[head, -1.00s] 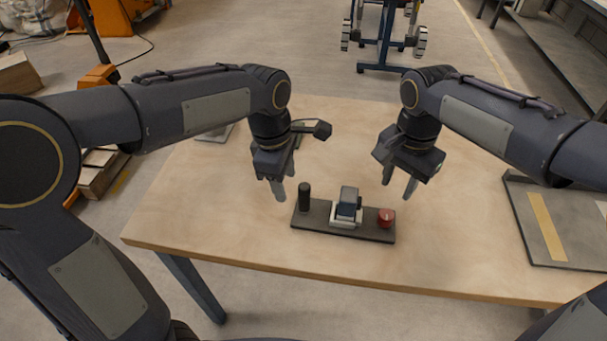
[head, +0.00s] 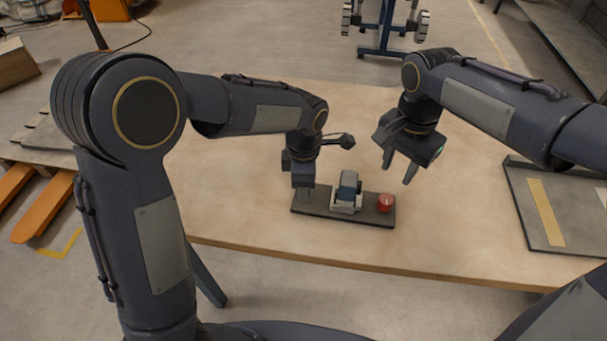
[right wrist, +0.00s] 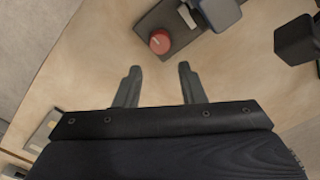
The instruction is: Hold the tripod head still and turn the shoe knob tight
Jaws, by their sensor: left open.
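The tripod head shows as a dark base plate (head: 365,215) with a blue-grey block on a white clamp (head: 347,193) in its middle and a red knob (head: 386,202) at its right end. My left gripper (head: 304,192) is low over the plate's left end, its open fingers at the black post there, which is now hidden by them. I cannot tell whether they touch it. My right gripper (head: 399,174) is open and empty, above and behind the knob. In the right wrist view, the knob (right wrist: 160,41) lies just beyond and between its fingertips (right wrist: 158,70), apart from them.
The wooden table (head: 450,235) is mostly clear around the plate. A grey tray (head: 570,236) with a yellow strip lies at the table's right side. A wheeled blue stand (head: 386,30) is on the floor behind the table.

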